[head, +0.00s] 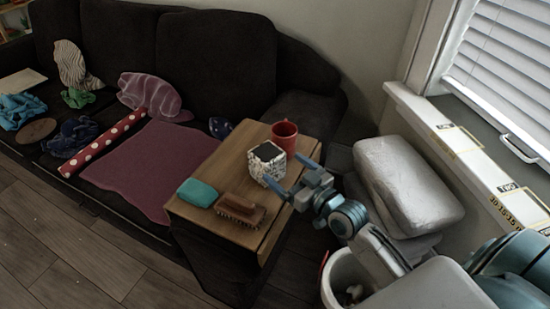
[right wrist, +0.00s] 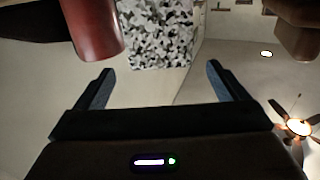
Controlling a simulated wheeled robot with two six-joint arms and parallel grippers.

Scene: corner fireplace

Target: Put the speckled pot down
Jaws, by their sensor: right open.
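The speckled pot (head: 266,163), white with dark specks and a dark top, stands upright on the wooden tabletop (head: 222,167). My right gripper (head: 286,171) is open, with its fingers pointing at the pot from the right. In the right wrist view the pot (right wrist: 160,35) is ahead of the open gripper (right wrist: 158,70), between the lines of the two fingers. A gap seems to show between fingertips and pot. The gripper holds nothing. My left gripper is not in view.
A red cup (head: 285,136) stands close behind the pot and shows at upper left in the right wrist view (right wrist: 95,28). A brown brush (head: 241,209) and a teal block (head: 197,193) lie at the table's front. A dark sofa is left; a white bin (head: 343,283) stands below right.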

